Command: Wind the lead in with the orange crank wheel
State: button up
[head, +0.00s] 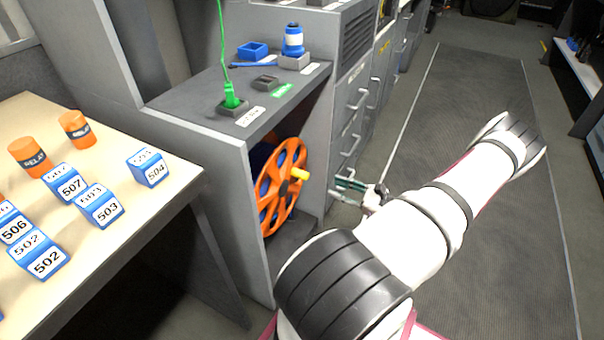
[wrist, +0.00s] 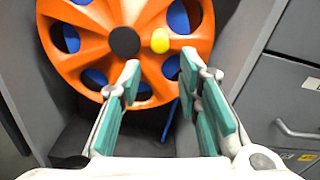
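The orange crank wheel (head: 279,187) stands upright in the open bay of a grey cabinet, with a yellow handle (head: 300,174) sticking out from it. In the wrist view the wheel (wrist: 85,48) fills the upper left, with the yellow handle (wrist: 160,40) right of the dark hub. My gripper (head: 342,184) is to the right of the wheel in the head view, apart from it. In the wrist view my gripper (wrist: 158,80) is open and empty, its fingers below the handle and on either side of it. A green lead (head: 222,45) runs up from a green plug (head: 231,96) on the cabinet top.
The grey cabinet top (head: 190,98) also holds a blue tray (head: 252,50) and a blue and white item (head: 293,42). A table (head: 150,205) at left bears numbered blue blocks and orange cylinders. Drawers (head: 352,120) stand right of the bay. The aisle floor (head: 480,110) is clear.

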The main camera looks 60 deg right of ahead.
aim_at(301, 174)
jog(key=w+b, duration=0.1)
jog(key=w, duration=0.3)
jog(key=w+b, duration=0.1)
jog(key=w, duration=0.4)
jog(key=w+a+b, duration=0.1)
jog(key=w, duration=0.3)
jog(key=shift+w+b, duration=0.2)
jog(key=shift+b, duration=0.15)
grip_shut()
